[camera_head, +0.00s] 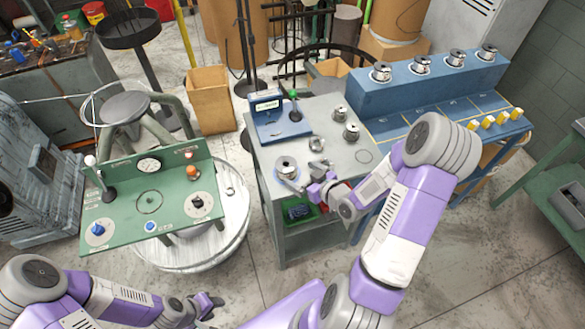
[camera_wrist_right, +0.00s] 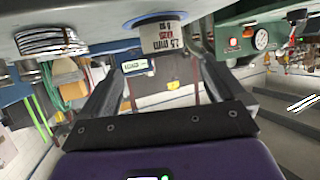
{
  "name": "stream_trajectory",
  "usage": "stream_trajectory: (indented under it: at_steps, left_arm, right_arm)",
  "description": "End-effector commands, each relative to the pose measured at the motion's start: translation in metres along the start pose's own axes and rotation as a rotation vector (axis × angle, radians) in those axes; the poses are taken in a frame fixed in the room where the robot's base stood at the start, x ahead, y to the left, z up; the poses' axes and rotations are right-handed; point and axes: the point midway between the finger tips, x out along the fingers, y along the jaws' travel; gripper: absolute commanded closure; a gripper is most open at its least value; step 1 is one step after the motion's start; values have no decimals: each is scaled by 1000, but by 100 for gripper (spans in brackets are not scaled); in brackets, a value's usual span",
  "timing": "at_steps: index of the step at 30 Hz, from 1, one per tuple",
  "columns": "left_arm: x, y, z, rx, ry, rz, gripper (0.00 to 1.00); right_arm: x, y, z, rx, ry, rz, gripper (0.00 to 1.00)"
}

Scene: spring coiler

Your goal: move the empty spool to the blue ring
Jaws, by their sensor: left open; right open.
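A silver spool (camera_head: 286,165) stands upright at the left front of the grey table (camera_head: 330,190), with a blue ring (camera_head: 295,178) showing around its base. In the right wrist view the spool (camera_wrist_right: 165,40) has a printed label, and the blue ring (camera_wrist_right: 150,18) shows at its base. My right gripper (camera_head: 312,178) is open just right of this spool; in the wrist view its fingers (camera_wrist_right: 153,76) point at it, not visibly clamping it. My left gripper (camera_head: 208,303) is open and empty, low and far from the table. I cannot tell which spool is empty.
More spools (camera_head: 351,131) stand farther back on the table, near a blue device (camera_head: 278,118). A thin dark circle (camera_head: 363,156) marks bare tabletop. A blue bench (camera_head: 440,90) with several spools is at right. The green panel (camera_head: 150,215) stands left.

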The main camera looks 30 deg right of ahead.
Motion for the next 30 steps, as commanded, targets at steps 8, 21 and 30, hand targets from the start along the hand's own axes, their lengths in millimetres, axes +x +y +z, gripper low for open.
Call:
stream_trajectory:
  at_steps: [8,21,30]
  left_arm:
    - [-25,9,1,0,0,0,57]
    - [-32,12,2,0,0,0,57]
    - [-32,12,2,0,0,0,57]
  right_arm:
    - [-42,0,-3,2,-2,0,4]
    - [-52,0,0,0,0,-1,4]
    - [-52,0,0,0,0,-1,4]
